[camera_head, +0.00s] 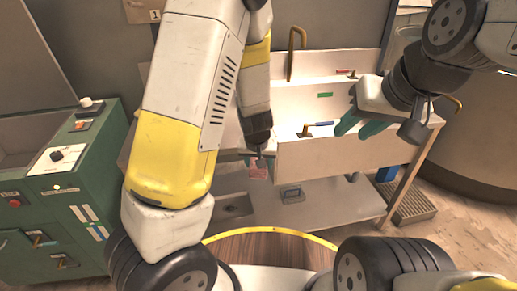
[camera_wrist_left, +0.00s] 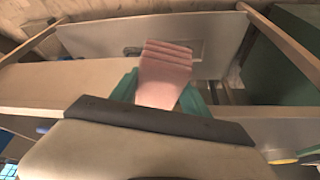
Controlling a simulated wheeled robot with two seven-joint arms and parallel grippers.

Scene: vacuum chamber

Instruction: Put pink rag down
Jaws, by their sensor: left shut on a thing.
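The pink rag (camera_head: 258,172) hangs from my left gripper in the head view, near the left front of the workbench, with the grey lower shelf behind it. In the left wrist view the folded pink rag (camera_wrist_left: 165,65) sticks out from between the green fingers of my left gripper (camera_wrist_left: 162,92), which is shut on it. In the head view that gripper is small and partly hidden. My right gripper (camera_head: 362,125) has its green fingers apart and appears empty, in front of the bench's right part.
The white workbench (camera_head: 340,155) carries a blue-handled valve (camera_head: 318,126) and a brass pipe handle (camera_head: 292,50). Its lower shelf (camera_head: 330,205) has a small metal fitting (camera_head: 292,195) and bare room around it. A green control cabinet (camera_head: 60,200) stands at left.

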